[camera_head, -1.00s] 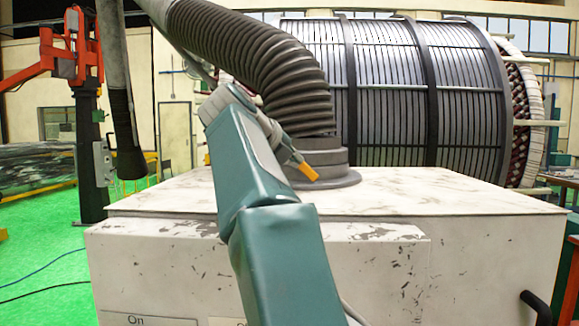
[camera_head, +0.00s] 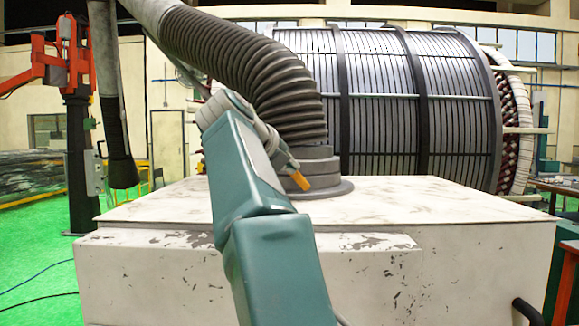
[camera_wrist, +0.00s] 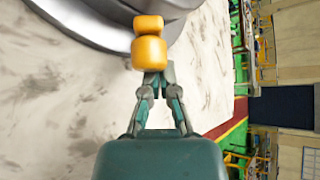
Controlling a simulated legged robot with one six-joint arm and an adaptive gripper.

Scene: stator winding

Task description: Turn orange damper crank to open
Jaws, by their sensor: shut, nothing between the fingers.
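The orange damper crank (camera_head: 300,181) sticks out low at the side of the grey duct collar (camera_head: 318,166) on top of the white cabinet. In the wrist view its orange handle (camera_wrist: 149,52) is a rounded grip with a smaller orange knob behind it, beside the grey metal flange. My gripper (camera_wrist: 156,77) is shut, its fingertips together at the near end of the handle with nothing between them. Whether they touch the handle I cannot tell. In the head view my gripper (camera_head: 282,158) is partly hidden by my wrist, close to the crank.
The worn white cabinet (camera_head: 440,260) fills the foreground, with a black handle (camera_head: 527,312) at its lower right. A ribbed hose (camera_head: 235,60) rises from the collar to the upper left. A large stator drum (camera_head: 400,100) stands behind. Green floor is open at the left.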

